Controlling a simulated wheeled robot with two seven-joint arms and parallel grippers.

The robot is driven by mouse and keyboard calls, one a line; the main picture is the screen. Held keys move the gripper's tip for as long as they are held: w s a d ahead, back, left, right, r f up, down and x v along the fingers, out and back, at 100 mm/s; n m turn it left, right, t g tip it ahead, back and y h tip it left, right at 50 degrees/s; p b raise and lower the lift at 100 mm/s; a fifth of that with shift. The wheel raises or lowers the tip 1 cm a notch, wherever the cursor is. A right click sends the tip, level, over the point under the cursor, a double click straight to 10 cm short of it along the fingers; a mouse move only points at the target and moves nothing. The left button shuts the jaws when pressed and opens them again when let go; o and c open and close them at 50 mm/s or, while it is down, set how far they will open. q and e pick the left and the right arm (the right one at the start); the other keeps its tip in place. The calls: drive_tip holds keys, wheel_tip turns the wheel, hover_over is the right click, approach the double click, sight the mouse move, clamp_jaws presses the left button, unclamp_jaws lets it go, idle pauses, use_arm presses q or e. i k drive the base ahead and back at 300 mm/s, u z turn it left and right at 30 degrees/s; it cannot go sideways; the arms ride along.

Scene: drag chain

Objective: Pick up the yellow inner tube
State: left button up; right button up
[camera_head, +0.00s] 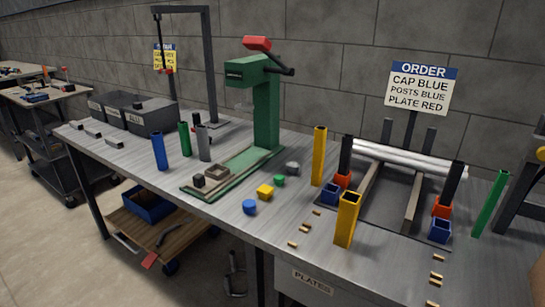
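Two yellow square tubes stand upright on the metal workbench. One taller yellow tube (319,157) is farther back, left of the black post. A thicker-looking yellow tube (347,220) with an open top stands nearer the front edge. I cannot tell from the picture which of the two is the inner tube. Neither of my grippers shows in the head view, and nothing is seen holding either tube.
A green press (266,110), colored caps, small brass pieces and an order sign (421,88) stand around.

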sight(320, 132)
drive_tip(key=u, duration=1.55)
drive_tip(key=i, duration=1.8)
drive_tip(key=z, duration=1.55)
